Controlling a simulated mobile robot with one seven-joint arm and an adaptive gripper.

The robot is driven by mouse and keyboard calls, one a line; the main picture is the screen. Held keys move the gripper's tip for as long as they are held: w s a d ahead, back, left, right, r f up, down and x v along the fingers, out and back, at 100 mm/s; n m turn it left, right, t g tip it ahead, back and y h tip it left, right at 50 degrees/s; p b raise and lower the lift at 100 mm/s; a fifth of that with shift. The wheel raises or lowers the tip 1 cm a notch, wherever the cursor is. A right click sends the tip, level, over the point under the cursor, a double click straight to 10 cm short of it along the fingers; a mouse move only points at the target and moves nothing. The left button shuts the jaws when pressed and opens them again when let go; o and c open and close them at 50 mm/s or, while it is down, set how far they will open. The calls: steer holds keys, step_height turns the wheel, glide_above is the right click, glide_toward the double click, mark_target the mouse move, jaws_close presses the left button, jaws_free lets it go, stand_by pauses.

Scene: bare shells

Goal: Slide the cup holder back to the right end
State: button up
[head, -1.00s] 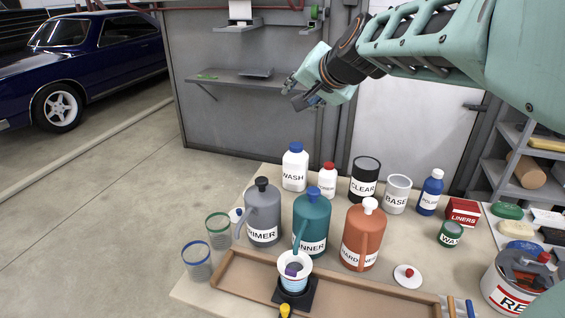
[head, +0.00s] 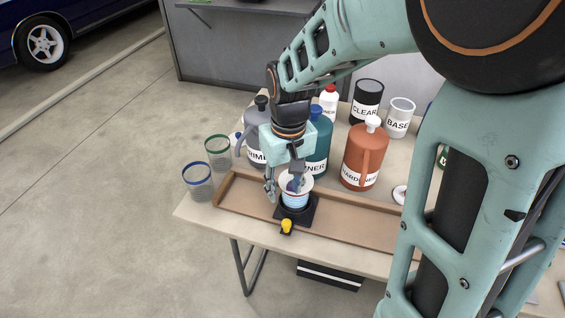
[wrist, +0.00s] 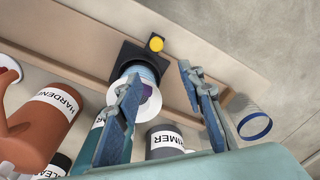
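The cup holder is a black square base (head: 309,215) with a yellow knob (head: 286,226) on its front. It stands in a long brown tray (head: 375,232), left of the tray's middle. A white-rimmed cup (head: 296,201) with a pale blue band sits upright in it, with something purple inside. The wrist view shows the holder (wrist: 128,54), its yellow knob (wrist: 156,43) and the cup (wrist: 152,100). My gripper (head: 282,186) points down at the cup, its blue-padded fingers (wrist: 165,108) apart. One finger overlaps the cup in the wrist view; I cannot tell whether it touches.
Grey, teal and orange jugs (head: 366,156) stand close behind the tray. Two clear glasses with green (head: 217,150) and blue (head: 197,180) rims stand at the left. The tray's floor right of the holder is clear up to where my arm hides it.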

mark_target(287, 222)
steer(key=f, duration=0.8)
steer(key=s+f+b, duration=0.1)
steer(key=f, duration=0.2)
steer(key=shift+d+f, duration=0.25)
steer(key=shift+f, duration=0.15)
steer(key=shift+c, duration=0.4)
jaws_close()
